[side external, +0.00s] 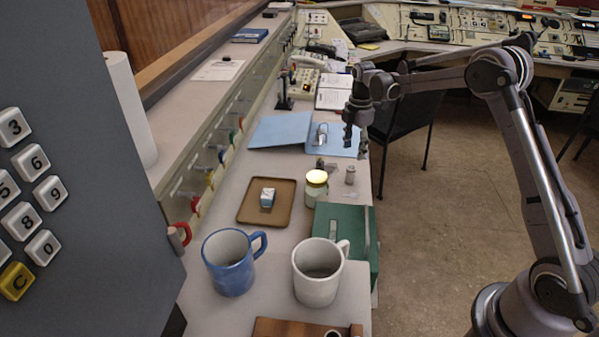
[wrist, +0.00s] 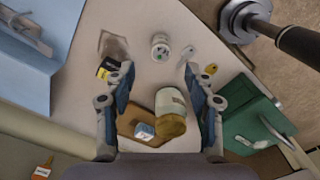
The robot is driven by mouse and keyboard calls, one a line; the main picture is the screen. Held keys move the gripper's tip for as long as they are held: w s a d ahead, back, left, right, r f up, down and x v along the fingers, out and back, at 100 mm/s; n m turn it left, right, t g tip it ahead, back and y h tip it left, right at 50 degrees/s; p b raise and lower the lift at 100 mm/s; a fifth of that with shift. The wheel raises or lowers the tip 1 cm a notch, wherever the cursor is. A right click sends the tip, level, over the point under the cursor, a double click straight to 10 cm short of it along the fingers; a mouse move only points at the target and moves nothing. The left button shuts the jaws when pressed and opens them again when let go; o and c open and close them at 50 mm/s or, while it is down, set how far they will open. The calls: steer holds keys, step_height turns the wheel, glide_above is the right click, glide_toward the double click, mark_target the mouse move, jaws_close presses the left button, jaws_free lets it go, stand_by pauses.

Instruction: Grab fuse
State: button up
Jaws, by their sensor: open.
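A small pale cylinder (side external: 350,175), which looks like the fuse, stands upright on the counter beside the gold-lidded jar. In the wrist view the cylinder (wrist: 161,47) shows its round end with dark marks, just beyond and between my fingertips. My gripper (side external: 355,152) is above the counter near its right edge, higher than the cylinder and apart from it. In the wrist view my gripper (wrist: 159,70) is open, with nothing between its fingers.
The gold-lidded jar (side external: 316,187) stands close by, left of a green box (side external: 340,238). A black-and-yellow item (wrist: 108,67) and a small key-like piece (wrist: 186,56) lie near the cylinder. A brown tray (side external: 250,208) holds a small white-and-blue block. Two mugs stand nearer.

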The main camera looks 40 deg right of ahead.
mark_target(352, 167)
steer(key=shift+s+f, duration=0.1)
steer(key=shift+f, duration=5.1)
jaws_close()
